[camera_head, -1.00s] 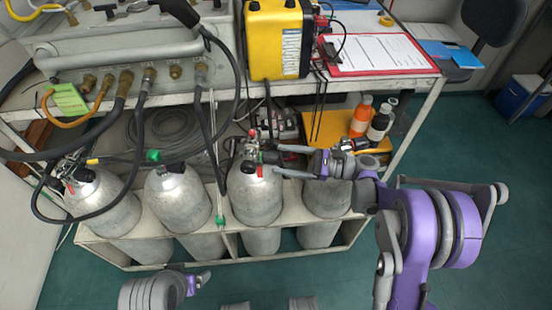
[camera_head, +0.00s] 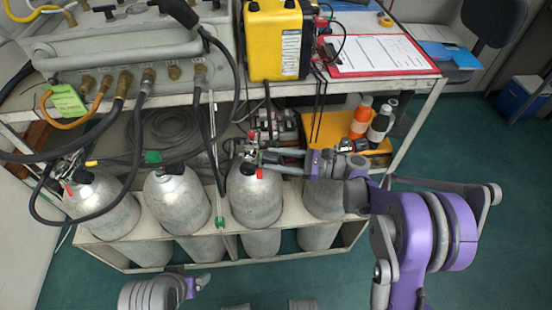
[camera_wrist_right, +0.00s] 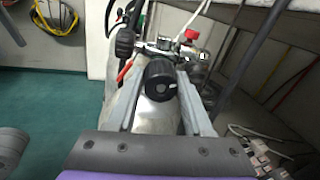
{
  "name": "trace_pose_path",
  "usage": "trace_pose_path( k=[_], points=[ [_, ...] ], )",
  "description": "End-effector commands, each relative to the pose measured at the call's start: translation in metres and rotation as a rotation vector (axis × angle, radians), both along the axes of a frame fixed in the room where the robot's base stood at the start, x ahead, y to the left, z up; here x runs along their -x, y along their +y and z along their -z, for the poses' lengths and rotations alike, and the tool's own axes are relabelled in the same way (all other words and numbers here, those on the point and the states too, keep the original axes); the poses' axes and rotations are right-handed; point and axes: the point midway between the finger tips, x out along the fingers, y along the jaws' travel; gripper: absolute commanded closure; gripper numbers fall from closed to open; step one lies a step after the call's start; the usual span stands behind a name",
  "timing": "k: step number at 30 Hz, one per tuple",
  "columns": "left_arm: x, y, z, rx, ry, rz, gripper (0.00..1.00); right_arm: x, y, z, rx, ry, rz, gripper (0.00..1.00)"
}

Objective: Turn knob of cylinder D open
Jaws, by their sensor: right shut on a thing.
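Several grey cylinders stand in a row in a white rack (camera_head: 230,226). No letters on them can be read. My right gripper (camera_head: 262,160) reaches from the right to the valve on top of the third cylinder from the left (camera_head: 256,200). In the right wrist view, its two grey fingers (camera_wrist_right: 159,98) lie on either side of a black round knob (camera_wrist_right: 160,82) and are shut on it. The knob also shows in the head view (camera_head: 247,168). A white mark is on the knob's face. My left gripper (camera_head: 201,281) is at the bottom edge, apart from the cylinders; its jaws are unclear.
The bench (camera_head: 400,82) with the air panel (camera_head: 120,50) and yellow box (camera_head: 273,40) overhangs behind the cylinders. Black hoses (camera_head: 238,90) hang near the valves. Bottles (camera_head: 361,118) stand behind my right wrist. The green floor in front is clear.

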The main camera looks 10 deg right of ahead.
Motion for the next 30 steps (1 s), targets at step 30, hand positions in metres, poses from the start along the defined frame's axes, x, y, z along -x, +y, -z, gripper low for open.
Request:
trace_pose_path(
  k=[30],
  points=[
    [0.0008,0.0,-0.0041,0.0,-0.001,0.0,0.18,0.0008,-0.0001,0.0012,0.119,-0.479,0.0,1.0]
  ],
)
